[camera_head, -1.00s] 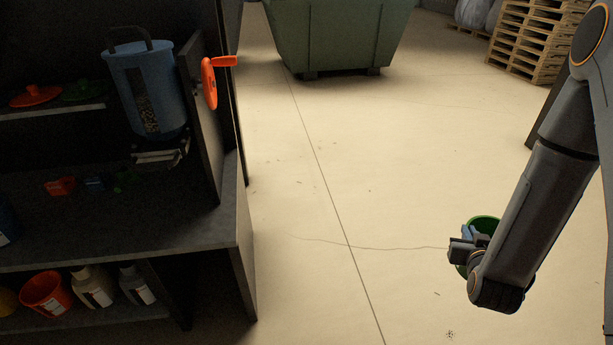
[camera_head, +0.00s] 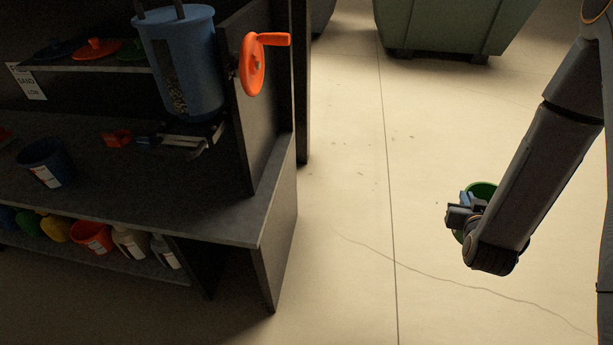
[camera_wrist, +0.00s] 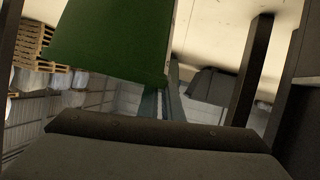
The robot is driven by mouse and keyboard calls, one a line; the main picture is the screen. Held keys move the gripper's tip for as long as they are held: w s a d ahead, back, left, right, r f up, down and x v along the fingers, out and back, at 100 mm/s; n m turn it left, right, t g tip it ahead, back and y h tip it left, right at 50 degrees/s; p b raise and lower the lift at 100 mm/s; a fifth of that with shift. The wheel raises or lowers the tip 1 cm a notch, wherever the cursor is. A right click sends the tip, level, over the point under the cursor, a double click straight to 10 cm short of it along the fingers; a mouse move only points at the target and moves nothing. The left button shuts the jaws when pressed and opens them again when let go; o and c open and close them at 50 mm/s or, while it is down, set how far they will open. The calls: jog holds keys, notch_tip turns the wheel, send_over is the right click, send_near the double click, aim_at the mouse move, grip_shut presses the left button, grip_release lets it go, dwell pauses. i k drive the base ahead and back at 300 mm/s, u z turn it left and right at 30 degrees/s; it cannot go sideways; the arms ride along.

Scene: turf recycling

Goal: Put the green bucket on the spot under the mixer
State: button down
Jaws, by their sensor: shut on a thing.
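The green bucket (camera_head: 482,190) is at the right in the head view, mostly hidden behind my arm. My gripper (camera_head: 462,213) is shut on it and holds it out over the floor, right of the bench. In the wrist view the bucket's green wall (camera_wrist: 110,38) fills the upper middle. The mixer is a blue drum (camera_head: 182,62) with an orange crank (camera_head: 254,64), standing inside the bench at the left. Below the drum is a small metal platform (camera_head: 190,139). The gripper is well away from the mixer.
A dark blue bucket (camera_head: 46,163) stands on the bench top (camera_head: 222,214). Coloured lids (camera_head: 97,48) lie on the shelf above. A green skip (camera_head: 450,24) stands behind. The floor between is clear.

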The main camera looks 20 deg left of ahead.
aim_at(223, 190)
jog(key=u, duration=0.6)
jog(key=i, duration=0.6)
jog(key=u, duration=1.2)
jog(key=i, duration=0.45)
jog(key=u, duration=0.4)
